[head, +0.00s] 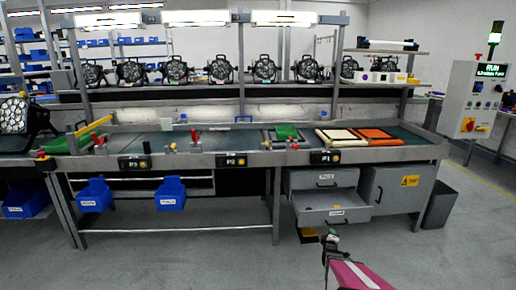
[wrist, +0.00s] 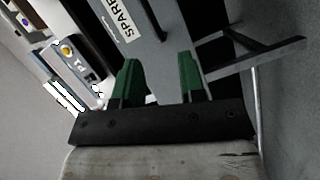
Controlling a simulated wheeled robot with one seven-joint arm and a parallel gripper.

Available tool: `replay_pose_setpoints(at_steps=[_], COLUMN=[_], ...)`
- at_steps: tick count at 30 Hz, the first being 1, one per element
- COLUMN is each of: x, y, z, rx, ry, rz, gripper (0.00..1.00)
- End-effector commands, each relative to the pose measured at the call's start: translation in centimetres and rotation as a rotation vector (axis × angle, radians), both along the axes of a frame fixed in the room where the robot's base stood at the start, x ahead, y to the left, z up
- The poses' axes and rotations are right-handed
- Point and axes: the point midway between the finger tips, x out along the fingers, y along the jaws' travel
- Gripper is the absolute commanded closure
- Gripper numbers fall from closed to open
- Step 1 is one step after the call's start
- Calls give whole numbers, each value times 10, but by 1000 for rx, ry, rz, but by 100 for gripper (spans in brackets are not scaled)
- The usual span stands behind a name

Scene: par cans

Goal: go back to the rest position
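My gripper (head: 328,238) is low in front of the workbench, just before the grey drawer cabinet. In the wrist view its two green fingers stand apart with nothing between them (wrist: 160,82). An open grey drawer (head: 335,201) juts out above and behind my gripper in the head view. In the wrist view a label reading SPARE (wrist: 120,20) lies beyond the fingers, on a grey front. My pink and dark arm reaches in from the lower right.
The long workbench (head: 235,158) carries a white-framed tray (head: 338,137) and an orange one (head: 378,137). Blue bins (head: 170,194) hang below it. A grey cabinet (head: 400,195) and a dark waste bin (head: 440,205) stand right of the drawers. The floor in front is clear.

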Motion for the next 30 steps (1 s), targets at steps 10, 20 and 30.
replay_pose_setpoints(at_steps=[10, 20, 30], x=[-31, -118, -224], y=[86, 164, 214], z=[51, 104, 161], rx=[517, 908, 1087], ry=[375, 763, 1043], rz=[-29, -293, -696], gripper=[63, 63, 63])
